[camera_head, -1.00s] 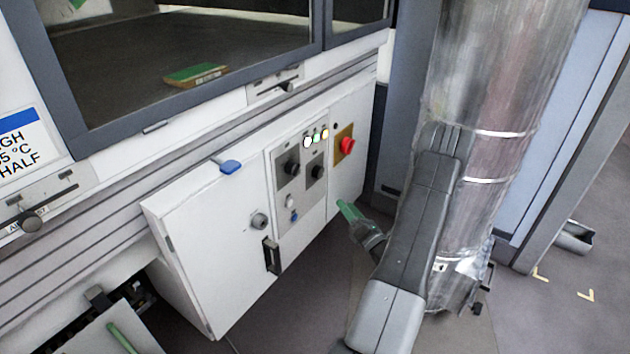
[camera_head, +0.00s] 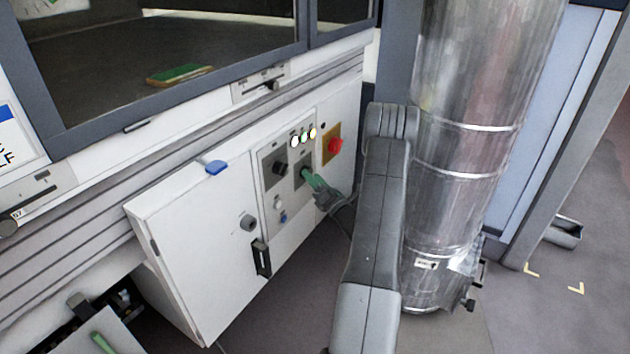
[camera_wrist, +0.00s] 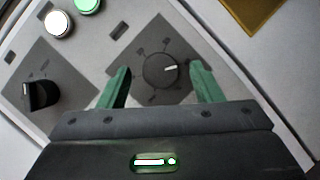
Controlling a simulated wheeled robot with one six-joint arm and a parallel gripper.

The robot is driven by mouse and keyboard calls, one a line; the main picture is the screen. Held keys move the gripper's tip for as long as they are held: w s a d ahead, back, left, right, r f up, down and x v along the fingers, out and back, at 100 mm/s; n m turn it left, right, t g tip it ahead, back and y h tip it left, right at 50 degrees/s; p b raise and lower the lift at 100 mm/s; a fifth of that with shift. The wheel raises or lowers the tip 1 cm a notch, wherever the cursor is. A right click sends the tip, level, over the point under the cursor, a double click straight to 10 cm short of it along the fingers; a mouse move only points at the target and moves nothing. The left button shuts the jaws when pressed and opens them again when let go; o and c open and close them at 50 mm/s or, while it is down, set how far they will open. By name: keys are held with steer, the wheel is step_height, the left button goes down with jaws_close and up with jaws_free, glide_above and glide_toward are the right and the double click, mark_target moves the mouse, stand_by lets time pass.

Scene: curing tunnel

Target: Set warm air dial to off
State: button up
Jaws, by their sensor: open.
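A round dark dial (camera_wrist: 158,74) on a grey square plate lies between my gripper's fingertips in the wrist view. Its white pointer mark points right; the marks around it are too small to read. My gripper (camera_wrist: 160,66) is open, with one green finger on each side of the dial and visible gaps to it. In the head view my gripper (camera_head: 312,181) is at the right dial of the control panel and mostly hides it. A second black knob (camera_wrist: 40,96) sits to the left, also seen in the head view (camera_head: 279,167). I cannot read which dial is warm air.
White and green lamps (camera_head: 304,137) sit above the dials. A red button (camera_head: 335,146) on a yellow plate is to their right. A black handle (camera_head: 261,258) sticks out of the cabinet door. A large metal duct (camera_head: 455,230) stands close right of my arm.

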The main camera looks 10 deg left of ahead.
steer(key=c, duration=1)
steer(key=shift+f+n+b, duration=0.1)
steer(key=shift+n+b, duration=0.2)
